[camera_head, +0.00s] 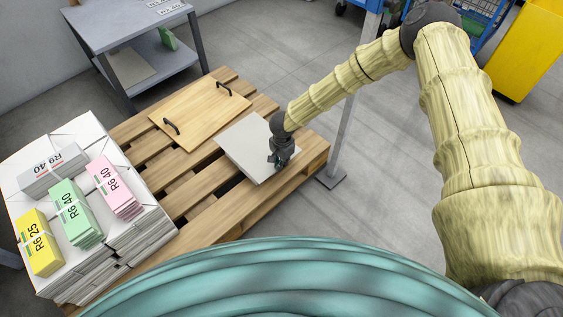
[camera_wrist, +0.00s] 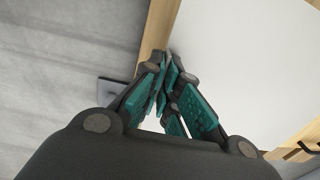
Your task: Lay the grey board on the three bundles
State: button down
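The grey board (camera_head: 250,150) is a pale, flat rectangle on the wooden pallet, near its right end. It also shows in the wrist view (camera_wrist: 245,70). My gripper (camera_head: 277,162) is at the board's right-hand edge, its fingers converging there. In the wrist view my gripper's fingertips (camera_wrist: 176,70) are close together at the edge. I cannot tell whether they hold it. A yellow bundle (camera_head: 40,242), a green bundle (camera_head: 76,214) and a pink bundle (camera_head: 115,187) lie on the paper stack, with a grey bundle (camera_head: 53,171) behind them.
The wooden pallet (camera_head: 214,202) carries the newspaper stack (camera_head: 121,240) at left and a tan board with two black handles (camera_head: 200,112) at the back. A grey table (camera_head: 118,22) stands behind. A metal post (camera_head: 347,130) stands close to the pallet's right end.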

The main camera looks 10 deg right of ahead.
jog(key=c, duration=1.6)
grip_release()
jog(key=shift+o, duration=0.2)
